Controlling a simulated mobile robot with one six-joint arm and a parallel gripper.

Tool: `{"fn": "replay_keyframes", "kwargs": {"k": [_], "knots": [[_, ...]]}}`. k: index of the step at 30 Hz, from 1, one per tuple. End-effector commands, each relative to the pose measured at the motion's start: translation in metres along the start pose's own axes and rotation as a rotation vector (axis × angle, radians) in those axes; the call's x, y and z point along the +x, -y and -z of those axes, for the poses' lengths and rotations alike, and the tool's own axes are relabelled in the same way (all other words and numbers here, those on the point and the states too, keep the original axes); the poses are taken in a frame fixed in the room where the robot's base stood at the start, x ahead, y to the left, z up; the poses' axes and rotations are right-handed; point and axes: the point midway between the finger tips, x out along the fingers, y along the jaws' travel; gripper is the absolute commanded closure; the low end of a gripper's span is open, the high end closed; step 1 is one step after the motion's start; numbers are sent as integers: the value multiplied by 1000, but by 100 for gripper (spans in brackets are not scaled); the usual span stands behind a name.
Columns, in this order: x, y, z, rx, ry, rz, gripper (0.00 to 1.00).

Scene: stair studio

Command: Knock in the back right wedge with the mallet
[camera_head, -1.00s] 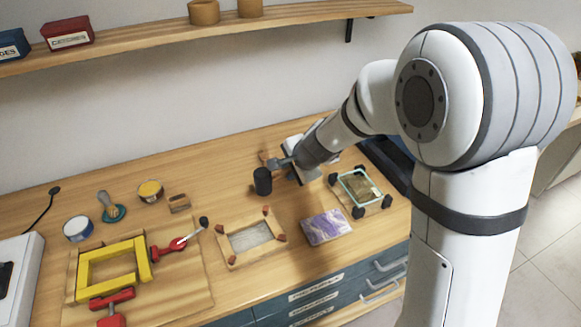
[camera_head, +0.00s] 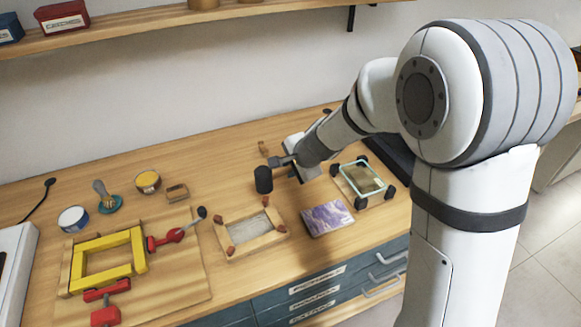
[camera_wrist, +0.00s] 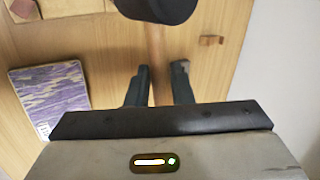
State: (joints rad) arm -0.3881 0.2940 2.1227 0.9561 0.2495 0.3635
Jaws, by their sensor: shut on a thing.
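My gripper (camera_head: 285,164) is shut on the wooden handle (camera_wrist: 155,45) of the mallet, between its two dark fingers in the wrist view. The mallet's black head (camera_head: 263,179) is apart from the wooden frame (camera_head: 255,244), just behind its back right corner in the head view. The head also shows at the top of the wrist view (camera_wrist: 158,8). The frame has a pale panel inside and red-brown wedges at its corners. The back right wedge (camera_head: 265,201) shows just below the mallet head. How high the head is above the bench I cannot tell.
A purple marbled block (camera_head: 327,217) lies right of the frame. A glass-topped piece with black corner clamps (camera_head: 363,180) is beyond it. A yellow frame (camera_head: 88,245) with red clamps lies on a board at left. A shelf (camera_head: 140,35) runs above.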

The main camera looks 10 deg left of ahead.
Motion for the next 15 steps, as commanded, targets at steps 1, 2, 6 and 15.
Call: {"fn": "replay_keyframes", "kwargs": {"k": [1,2,6,15], "knots": [[0,0,0,0,0,1,100],[0,0,0,0,0,1,100],[0,0,0,1,0,1,100],[33,-23,1,1,-1,1,100]]}}
